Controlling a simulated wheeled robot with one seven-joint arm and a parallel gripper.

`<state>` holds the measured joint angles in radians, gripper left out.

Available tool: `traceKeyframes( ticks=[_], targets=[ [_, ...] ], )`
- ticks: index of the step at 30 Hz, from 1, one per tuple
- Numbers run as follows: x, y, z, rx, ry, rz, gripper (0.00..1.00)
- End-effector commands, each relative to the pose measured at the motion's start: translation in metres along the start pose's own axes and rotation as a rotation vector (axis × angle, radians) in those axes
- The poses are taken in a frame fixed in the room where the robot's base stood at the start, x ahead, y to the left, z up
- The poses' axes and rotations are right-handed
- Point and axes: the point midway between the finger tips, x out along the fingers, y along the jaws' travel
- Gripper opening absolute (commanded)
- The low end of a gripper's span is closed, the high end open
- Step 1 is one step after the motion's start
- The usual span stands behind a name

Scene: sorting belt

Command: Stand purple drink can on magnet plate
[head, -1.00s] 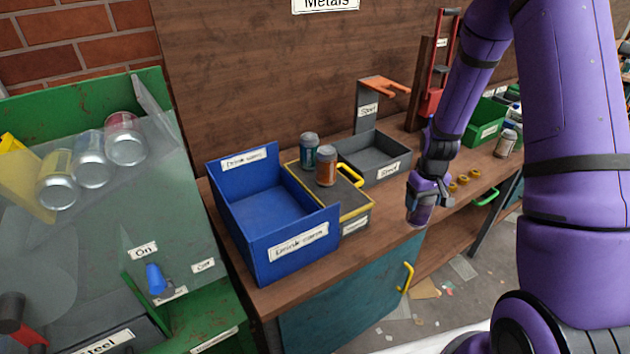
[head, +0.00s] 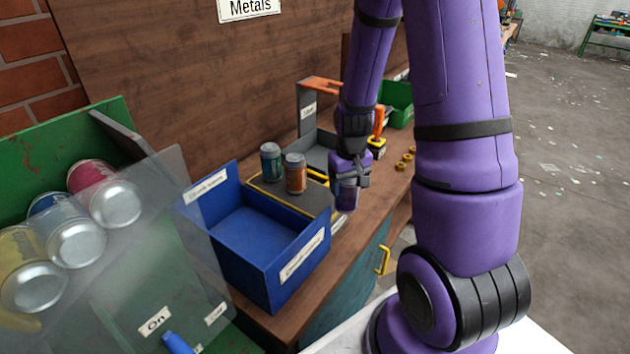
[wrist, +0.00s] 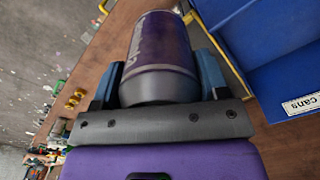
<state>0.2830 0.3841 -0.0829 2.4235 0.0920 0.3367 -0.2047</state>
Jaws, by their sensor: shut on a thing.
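My gripper (head: 349,178) is shut on the purple drink can (head: 347,198), which hangs below the fingers near the right side of the magnet plate. In the wrist view the purple can (wrist: 160,50) fills the space between the two blue-grey fingers (wrist: 160,85). The magnet plate (head: 319,215) is a dark box top with a yellow edge, right of the blue bin. A teal can (head: 271,161) and an orange-brown can (head: 295,173) stand upright on it. Whether the held can touches anything below is not clear.
A blue "Drink cans" bin (head: 304,255) stands at the front left of the magnet plate. A grey steel tray (head: 318,155) lies behind the plate. Several cans rest in a chute (head: 125,250) at left. Brass rings (head: 405,160) lie on the bench to the right.

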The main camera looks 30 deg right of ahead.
Motion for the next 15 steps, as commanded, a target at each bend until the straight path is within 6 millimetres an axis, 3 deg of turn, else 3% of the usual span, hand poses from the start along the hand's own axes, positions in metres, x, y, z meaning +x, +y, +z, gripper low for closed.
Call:
traceKeyframes(
  ticks=[9, 15],
  targets=[
    [0.007, -0.021, -0.068, -0.001, 0.001, 0.000, 0.46],
    [0.009, -0.027, -0.086, -0.001, 0.001, 0.000, 0.46]
  ],
)
